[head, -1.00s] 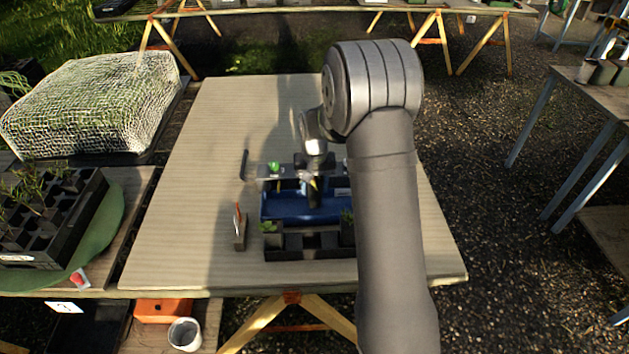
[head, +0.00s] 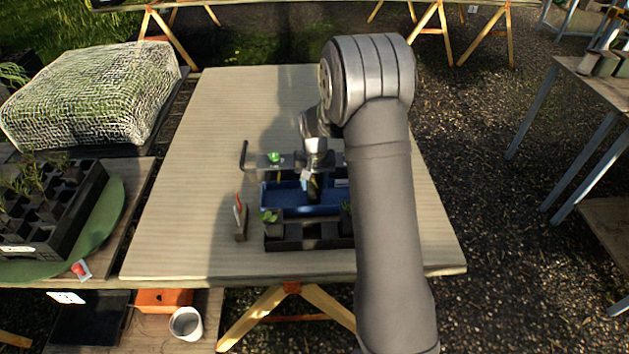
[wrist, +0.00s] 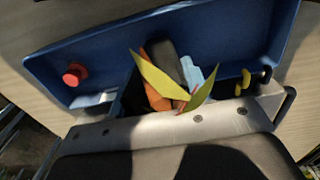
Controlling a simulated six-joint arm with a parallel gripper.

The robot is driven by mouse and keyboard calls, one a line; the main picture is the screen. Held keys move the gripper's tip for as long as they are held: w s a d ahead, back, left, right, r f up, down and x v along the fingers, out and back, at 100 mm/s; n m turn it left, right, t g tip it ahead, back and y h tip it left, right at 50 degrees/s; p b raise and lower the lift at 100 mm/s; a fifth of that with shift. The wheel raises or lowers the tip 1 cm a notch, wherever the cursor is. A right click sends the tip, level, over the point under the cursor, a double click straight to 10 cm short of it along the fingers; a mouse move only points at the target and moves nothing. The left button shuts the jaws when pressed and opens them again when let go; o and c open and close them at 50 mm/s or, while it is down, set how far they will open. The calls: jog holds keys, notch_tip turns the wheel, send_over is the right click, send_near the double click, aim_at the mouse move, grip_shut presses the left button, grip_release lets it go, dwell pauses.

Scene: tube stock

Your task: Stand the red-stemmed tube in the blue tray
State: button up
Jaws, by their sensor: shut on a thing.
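The blue tray (head: 275,198) lies on the table, and its blue floor and walls also fill the top of the wrist view (wrist: 222,35). My gripper (head: 313,188) points down at the tray. In the wrist view my gripper (wrist: 165,78) is shut on a seedling tube with an orange-red stem (wrist: 154,92) and yellow-green leaves (wrist: 153,78). The leaves and a dark finger hide most of the tube. I cannot tell whether its base touches the tray floor.
A black rack (head: 303,243) with small green plants stands in front of the tray. A small upright block with a red-tipped piece (head: 240,218) stands at its left. A red round knob (wrist: 75,74) shows at the tray's left.

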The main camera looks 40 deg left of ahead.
jog(key=shift+f, duration=0.25)
dwell(0.3)
jog(key=o, duration=1.1)
jog(key=shift+o, duration=0.2)
notch_tip(320, 180, up, 17)
jog(key=shift+r, duration=0.2)
jog(key=shift+f, duration=0.1)
notch_tip(320, 180, down, 17)
jog(key=shift+f, duration=0.2)
jog(key=shift+r, duration=0.15)
